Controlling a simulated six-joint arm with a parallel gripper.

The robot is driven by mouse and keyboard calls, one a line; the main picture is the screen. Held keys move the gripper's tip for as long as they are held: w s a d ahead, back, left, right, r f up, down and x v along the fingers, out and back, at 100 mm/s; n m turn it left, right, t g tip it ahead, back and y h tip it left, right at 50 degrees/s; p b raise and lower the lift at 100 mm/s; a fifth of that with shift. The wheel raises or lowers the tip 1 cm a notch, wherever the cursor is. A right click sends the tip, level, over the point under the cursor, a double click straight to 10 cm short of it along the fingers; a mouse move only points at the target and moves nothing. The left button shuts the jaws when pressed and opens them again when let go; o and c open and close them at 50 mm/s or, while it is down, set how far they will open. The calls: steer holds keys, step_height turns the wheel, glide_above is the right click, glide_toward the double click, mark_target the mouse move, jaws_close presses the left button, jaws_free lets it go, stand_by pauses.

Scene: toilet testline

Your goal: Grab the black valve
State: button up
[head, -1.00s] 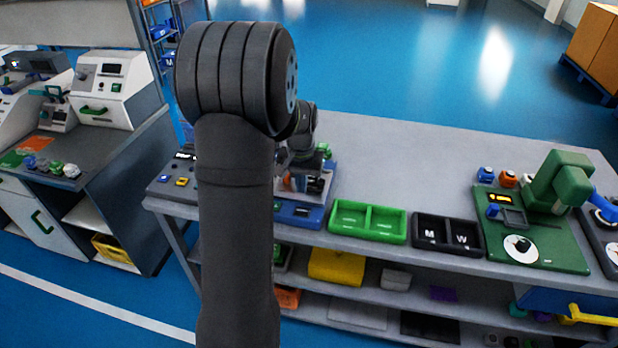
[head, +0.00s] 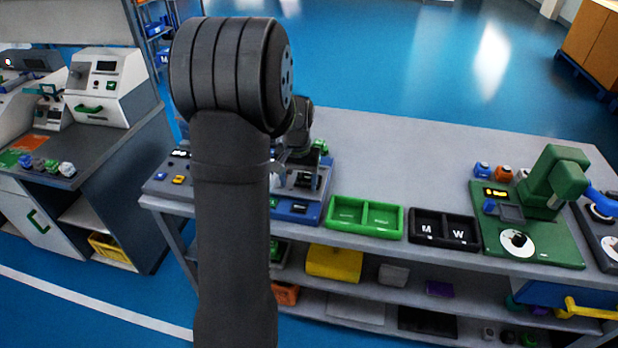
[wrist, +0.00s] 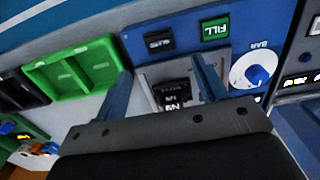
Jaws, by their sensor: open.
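A black block with white lettering (wrist: 178,96), which looks like the black valve, sits in a light grey fixture on a blue test station (wrist: 140,40). My gripper (wrist: 162,65) is open in the wrist view. Its two blue fingers stand on either side of the black block, with a gap to the left finger. Whether either finger touches it I cannot tell. In the head view the blue station (head: 308,214) shows beside my arm, which hides part of it and most of my gripper.
A green two-compartment tray (head: 364,215) and a black tray marked M and W (head: 444,231) stand right of the station. The station has a green FILL button (wrist: 214,30) and a white BAR dial (wrist: 255,70). A green press (head: 556,185) stands at the bench's right.

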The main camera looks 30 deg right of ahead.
step_height(320, 180, up, 9)
steer(key=w+d+t+h, duration=0.2)
steer(key=d+t+h, duration=0.1)
glide_toward(309, 176)
steer(key=x, duration=0.7)
steer(key=w+x, duration=0.1)
steer(key=x, duration=0.2)
steer(key=shift+w+d, duration=0.1)
steer(key=shift+d, duration=0.15)
steer(key=c, duration=0.8)
steer(key=shift+r, duration=0.15)
